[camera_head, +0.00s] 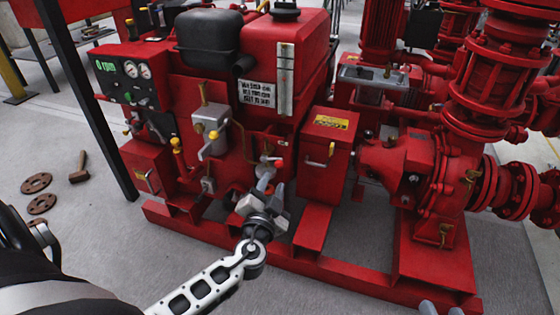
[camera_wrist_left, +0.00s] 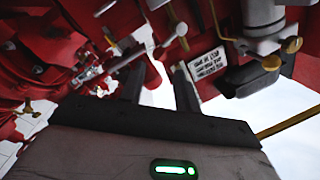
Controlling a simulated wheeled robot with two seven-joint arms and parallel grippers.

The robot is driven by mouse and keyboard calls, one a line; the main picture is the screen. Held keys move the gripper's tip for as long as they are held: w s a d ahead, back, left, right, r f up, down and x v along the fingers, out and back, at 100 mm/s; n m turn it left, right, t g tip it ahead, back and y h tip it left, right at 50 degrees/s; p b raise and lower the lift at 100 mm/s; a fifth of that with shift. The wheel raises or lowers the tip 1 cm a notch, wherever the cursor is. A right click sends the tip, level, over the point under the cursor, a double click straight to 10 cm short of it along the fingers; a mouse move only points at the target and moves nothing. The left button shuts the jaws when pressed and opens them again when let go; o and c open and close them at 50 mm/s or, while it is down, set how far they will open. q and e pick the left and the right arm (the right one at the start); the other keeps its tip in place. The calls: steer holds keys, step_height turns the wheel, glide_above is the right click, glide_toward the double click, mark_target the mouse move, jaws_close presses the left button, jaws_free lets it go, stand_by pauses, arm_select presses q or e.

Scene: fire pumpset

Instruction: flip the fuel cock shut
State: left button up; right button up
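The fuel cock (camera_head: 268,168) is a small grey valve with a red-tipped lever on the red engine's front, low and right of the yellow-handled parts. My left gripper (camera_head: 264,200) is just below and in front of it, pointing up at it. In the left wrist view the gripper's two dark fingers (camera_wrist_left: 160,88) stand apart with nothing clearly between them. A silver fitting with red on it (camera_wrist_left: 170,32) shows just beyond the tips; I cannot tell whether they touch it.
A red box with a yellow label (camera_head: 327,155) juts out right of the cock. The red base rail (camera_head: 330,270) runs below. A grey box (camera_head: 210,130) and brown pipe are at the upper left. Red pump pipework (camera_head: 480,120) fills the right.

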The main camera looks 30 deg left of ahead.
mark_target(278, 168)
arm_select(q)
steer(key=x, duration=0.9)
steer(key=shift+w+b, duration=0.2)
steer(key=shift+b, duration=0.15)
steer(key=shift+w+a, duration=0.15)
steer(key=shift+w, duration=0.15)
arm_select(e)
steer(key=shift+a+r, duration=0.1)
